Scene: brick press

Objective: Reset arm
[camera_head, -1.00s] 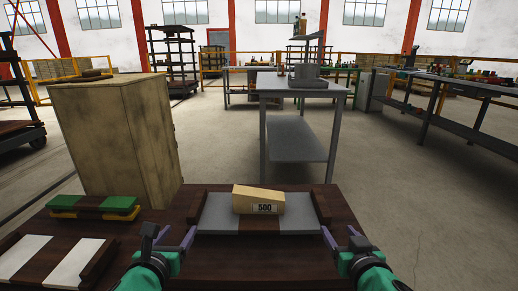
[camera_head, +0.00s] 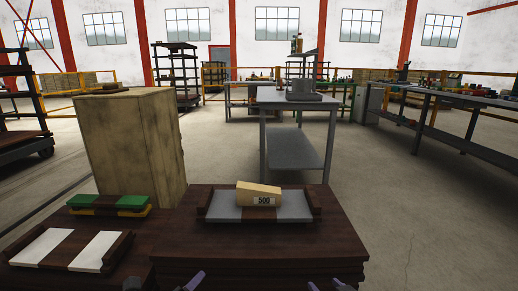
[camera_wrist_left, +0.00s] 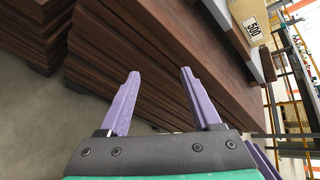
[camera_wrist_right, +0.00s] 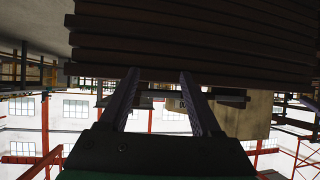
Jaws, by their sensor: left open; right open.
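My right gripper (camera_head: 330,285) shows only by its purple fingertips at the bottom edge of the head view. My left gripper (camera_head: 192,283) also shows there at the bottom edge. In the left wrist view my left gripper's fingers (camera_wrist_left: 155,95) are apart with nothing between them, beside the dark wooden stack. In the right wrist view my right gripper's fingers (camera_wrist_right: 155,95) are apart and empty, below the wooden stack's edge in the picture. The tan brick marked 500 (camera_head: 258,194) rests on the grey plate (camera_head: 225,212) on the dark wooden table (camera_head: 300,240), clear of both grippers.
A green and yellow block set (camera_head: 110,203) and white plates (camera_head: 95,250) with dark wood sit on the left. A tall wooden cabinet (camera_head: 130,145) stands behind them. A grey metal table (camera_head: 295,105) stands beyond. Floor at right (camera_head: 420,210) is clear.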

